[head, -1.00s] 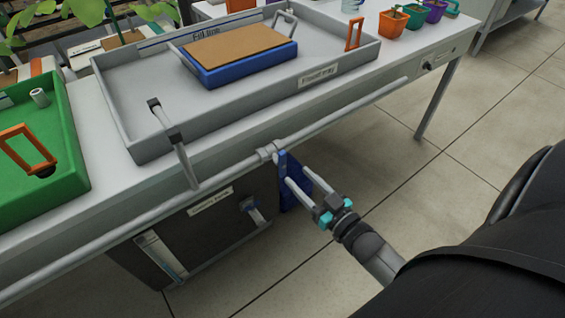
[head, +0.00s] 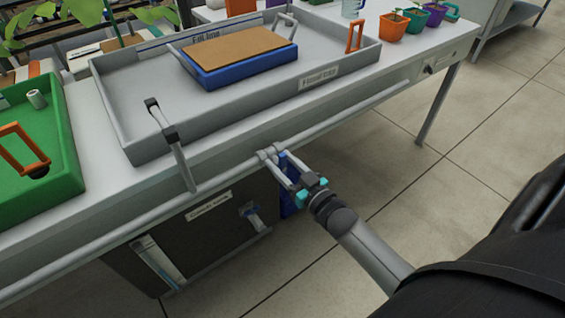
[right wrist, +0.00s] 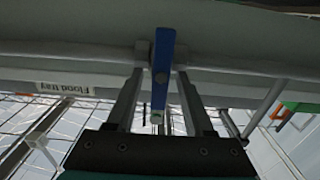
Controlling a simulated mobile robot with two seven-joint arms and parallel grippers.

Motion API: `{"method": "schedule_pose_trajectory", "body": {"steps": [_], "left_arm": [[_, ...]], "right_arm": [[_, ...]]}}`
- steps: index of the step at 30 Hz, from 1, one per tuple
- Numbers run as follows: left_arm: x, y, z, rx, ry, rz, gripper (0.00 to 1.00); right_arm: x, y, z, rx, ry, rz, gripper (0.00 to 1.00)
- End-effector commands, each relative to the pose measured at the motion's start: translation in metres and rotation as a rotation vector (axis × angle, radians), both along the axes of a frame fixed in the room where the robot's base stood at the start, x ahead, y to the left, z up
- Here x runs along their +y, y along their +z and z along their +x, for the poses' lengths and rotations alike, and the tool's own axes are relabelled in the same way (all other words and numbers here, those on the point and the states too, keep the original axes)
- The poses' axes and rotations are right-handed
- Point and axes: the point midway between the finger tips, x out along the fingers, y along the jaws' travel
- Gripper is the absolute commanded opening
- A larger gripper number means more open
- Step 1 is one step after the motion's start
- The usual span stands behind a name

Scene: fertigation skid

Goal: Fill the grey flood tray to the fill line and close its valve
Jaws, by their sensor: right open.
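The grey flood tray (head: 140,100) sits on the bench, with a "Fill line" label (head: 205,38) on its back wall. I cannot make out a water level in it. A grey spout (head: 178,155) with a dark joint bends over its front left wall. A blue valve lever (head: 287,207) hangs from the pipe below the tray, partly hidden by my right gripper (head: 279,163). My right gripper is open at the pipe. In the right wrist view the blue lever (right wrist: 164,55) stands between the two fingers; contact is unclear. My left gripper is out of view.
A blue block with a brown top (head: 240,60) lies in the tray. A green tray (head: 60,165) with an orange handle is at left. Several coloured pots (head: 392,22) are at back right. The floor at right is clear.

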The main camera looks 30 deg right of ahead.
Motion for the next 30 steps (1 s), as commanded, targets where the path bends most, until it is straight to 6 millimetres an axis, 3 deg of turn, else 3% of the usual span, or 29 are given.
{"method": "schedule_pose_trajectory", "body": {"steps": [2, 15, 30], "left_arm": [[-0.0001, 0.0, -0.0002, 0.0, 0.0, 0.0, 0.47], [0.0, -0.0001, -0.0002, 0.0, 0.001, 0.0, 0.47], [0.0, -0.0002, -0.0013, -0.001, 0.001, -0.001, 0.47]], "right_arm": [[0.0, 0.0, -0.0001, 0.0, 0.0, 0.0, 0.48], [0.0001, -0.0002, -0.0004, 0.0, 0.0, 0.0, 0.0], [0.0006, 0.0001, -0.0005, -0.002, 0.0, -0.03, 0.0]]}}
